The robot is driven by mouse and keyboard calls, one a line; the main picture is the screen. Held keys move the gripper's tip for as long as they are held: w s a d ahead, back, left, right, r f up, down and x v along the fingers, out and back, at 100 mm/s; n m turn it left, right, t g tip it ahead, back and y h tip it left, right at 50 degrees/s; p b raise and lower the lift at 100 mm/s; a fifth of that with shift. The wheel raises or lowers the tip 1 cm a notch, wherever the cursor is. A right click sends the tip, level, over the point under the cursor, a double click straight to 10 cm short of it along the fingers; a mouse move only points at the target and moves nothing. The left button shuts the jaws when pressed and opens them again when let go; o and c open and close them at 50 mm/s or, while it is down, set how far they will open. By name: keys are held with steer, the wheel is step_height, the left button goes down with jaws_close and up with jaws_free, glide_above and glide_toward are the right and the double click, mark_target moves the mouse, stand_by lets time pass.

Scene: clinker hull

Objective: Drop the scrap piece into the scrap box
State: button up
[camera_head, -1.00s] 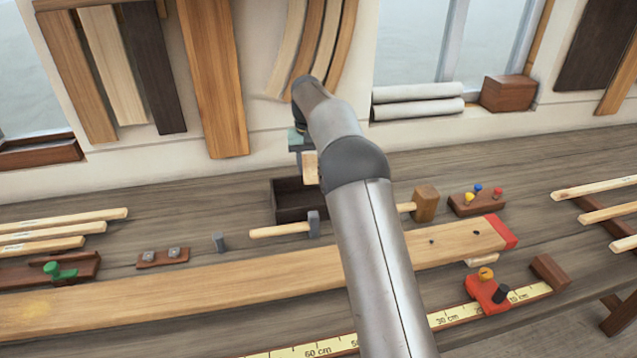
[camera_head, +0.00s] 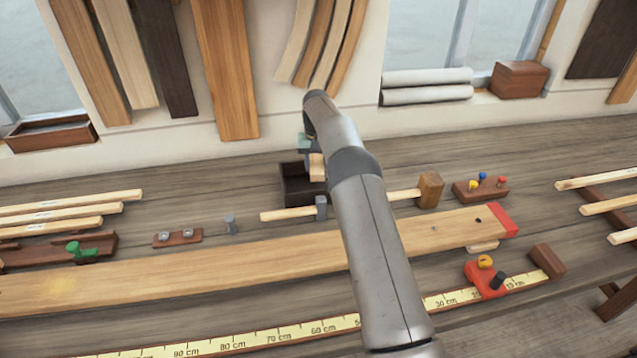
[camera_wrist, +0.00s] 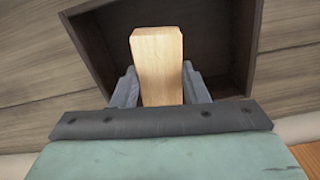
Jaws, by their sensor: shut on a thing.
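The scrap piece (camera_wrist: 158,55) is a pale wooden block, held between the two grey fingers of my gripper (camera_wrist: 160,88) in the wrist view. In the head view the scrap piece (camera_head: 317,168) shows just below my gripper (camera_head: 306,150), partly hidden by my arm. The scrap box (camera_head: 291,188) is a dark, open-topped wooden box at the back of the bench. In the wrist view the scrap box (camera_wrist: 90,40) surrounds the block in the picture, so the block appears over its opening. Whether the block is above the rim or inside is unclear. My arm hides the box's right side.
A long plank (camera_head: 180,270) with a red end spans the bench. A peg block (camera_head: 480,190) stands to the right. The wall (camera_head: 280,110) rises behind.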

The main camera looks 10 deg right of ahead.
steer(key=shift+f, duration=0.15)
steer(key=o, duration=1.1)
step_height(320, 180, up, 6)
steer(key=shift+r+b, duration=0.25)
steer(key=shift+b, duration=0.35)
steer(key=shift+r, duration=0.55)
